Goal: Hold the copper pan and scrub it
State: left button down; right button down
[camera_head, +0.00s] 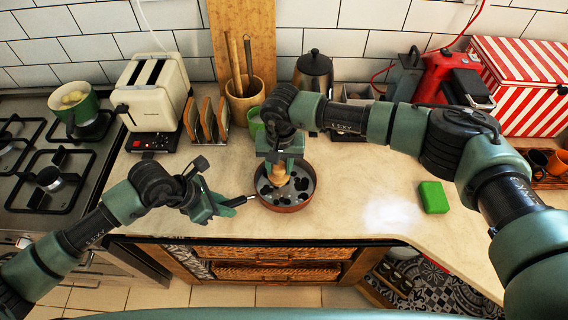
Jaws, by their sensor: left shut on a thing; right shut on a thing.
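The copper pan (308,203) stands on the counter near its front edge, with dark spots across its grey inside. Its short dark handle points left. My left gripper (234,203) is shut on the handle, at the pan's left side. My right gripper (280,163) is over the pan, pointing down, shut on a light brown wooden scrubber (278,174). The scrubber's lower end is inside the pan; I cannot tell if it touches the bottom. The gripper hides part of the scrubber and the pan's far rim.
A green sponge (433,197) lies on the clear counter to the right. Behind stand a cream toaster (155,92), a rack (207,122), a utensil pot (244,103) and a kettle (314,72). A stove with a green pot (75,105) is at left.

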jog(key=shift+s+a+f, duration=0.1)
jog(key=shift+s+a, duration=0.25)
jog(key=shift+s, duration=0.35)
jog(key=shift+s+a, duration=0.3)
jog(key=shift+s, duration=0.35)
jog(key=shift+s+d, duration=0.3)
jog(key=shift+s, duration=0.2)
jog(key=shift+s+d, duration=0.25)
jog(key=shift+s, duration=0.25)
jog(key=shift+d, duration=0.15)
jog(key=shift+s+d, duration=0.2)
jog(key=shift+d, duration=0.3)
jog(key=shift+s+d, duration=0.15)
jog(key=shift+d, duration=0.35)
jog(key=shift+w+d, duration=0.2)
jog(key=shift+d, duration=0.4)
jog(key=shift+w+d, duration=0.2)
jog(key=shift+d, duration=0.35)
jog(key=shift+w+d, duration=0.2)
jog(key=shift+w, duration=0.4)
jog(key=shift+w+d, duration=0.15)
jog(key=shift+w, duration=0.45)
jog(key=shift+a, duration=0.15)
